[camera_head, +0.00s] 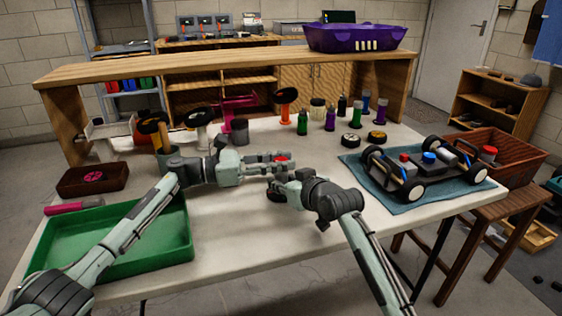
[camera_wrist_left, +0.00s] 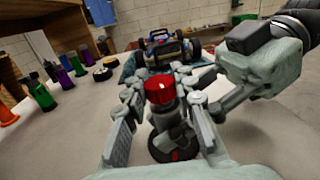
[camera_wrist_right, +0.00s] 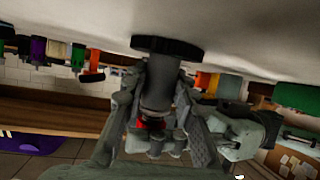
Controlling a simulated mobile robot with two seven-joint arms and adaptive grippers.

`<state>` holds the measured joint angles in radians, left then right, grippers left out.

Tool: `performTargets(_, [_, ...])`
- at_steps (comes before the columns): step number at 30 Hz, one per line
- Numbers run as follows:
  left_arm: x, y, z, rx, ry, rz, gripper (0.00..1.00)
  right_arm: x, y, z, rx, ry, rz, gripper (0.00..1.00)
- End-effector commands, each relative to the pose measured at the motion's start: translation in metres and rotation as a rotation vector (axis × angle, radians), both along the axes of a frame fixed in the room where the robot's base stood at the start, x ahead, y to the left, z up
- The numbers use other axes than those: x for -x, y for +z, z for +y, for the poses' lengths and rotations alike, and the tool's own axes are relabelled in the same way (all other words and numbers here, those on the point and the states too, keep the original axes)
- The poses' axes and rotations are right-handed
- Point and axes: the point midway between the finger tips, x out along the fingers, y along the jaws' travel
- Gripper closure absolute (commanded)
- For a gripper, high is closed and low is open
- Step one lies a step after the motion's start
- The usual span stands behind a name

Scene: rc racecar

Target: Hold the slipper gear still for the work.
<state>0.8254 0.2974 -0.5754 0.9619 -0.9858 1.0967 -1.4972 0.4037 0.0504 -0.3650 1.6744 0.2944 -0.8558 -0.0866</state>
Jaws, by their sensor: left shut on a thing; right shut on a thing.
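A red-topped piece, which I take for the slipper gear (camera_wrist_left: 159,90), stands upright between my grippers on a grey cylindrical body with a round black base (camera_wrist_right: 167,47). In the head view only a bit of red (camera_head: 281,159) shows. My left gripper (camera_head: 290,163) reaches in from the left, its fingers (camera_wrist_left: 167,104) shut around the red-topped piece. My right gripper (camera_head: 278,182) comes in from the right, its fingers (camera_wrist_right: 160,110) shut on the grey body. Fingers hide much of the piece, and the exact contact points are unclear.
A green tray (camera_head: 60,246) and a brown box (camera_head: 75,191) with a pinkish gear are at the left. Bottles and black wheels (camera_head: 350,140) stand behind. The car chassis (camera_head: 420,180) rests on a blue mat (camera_head: 365,190) at the right. The front middle table is clear.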

Motion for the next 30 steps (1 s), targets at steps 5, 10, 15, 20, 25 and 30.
performTargets(5, [-0.0016,-0.0014,-0.0004,0.0,-0.095,0.003,1.0,0.001,-0.002,0.0009,0.001,0.002,0.004,1.0])
performTargets(10, [0.0001,-0.001,0.0002,0.003,-0.138,0.001,1.0,0.0011,-0.0019,0.0012,0.0,0.003,0.003,1.0])
performTargets(15, [0.0006,-0.0013,0.0007,0.004,-0.143,0.001,1.0,0.0011,-0.0019,0.0012,0.0,0.002,0.004,1.0])
performTargets(20, [0.0007,-0.0013,0.0007,0.004,-0.143,0.001,0.73,0.0011,-0.0018,0.0011,0.0,0.002,0.004,1.0])
performTargets(25, [0.0007,-0.0009,0.0007,0.004,-0.142,0.001,0.52,0.001,-0.0018,0.001,0.0,0.002,0.004,1.0])
performTargets(30, [0.0006,-0.0004,0.0007,0.004,-0.142,-0.001,0.51,0.0009,-0.0018,0.001,0.0,0.001,0.004,1.0])
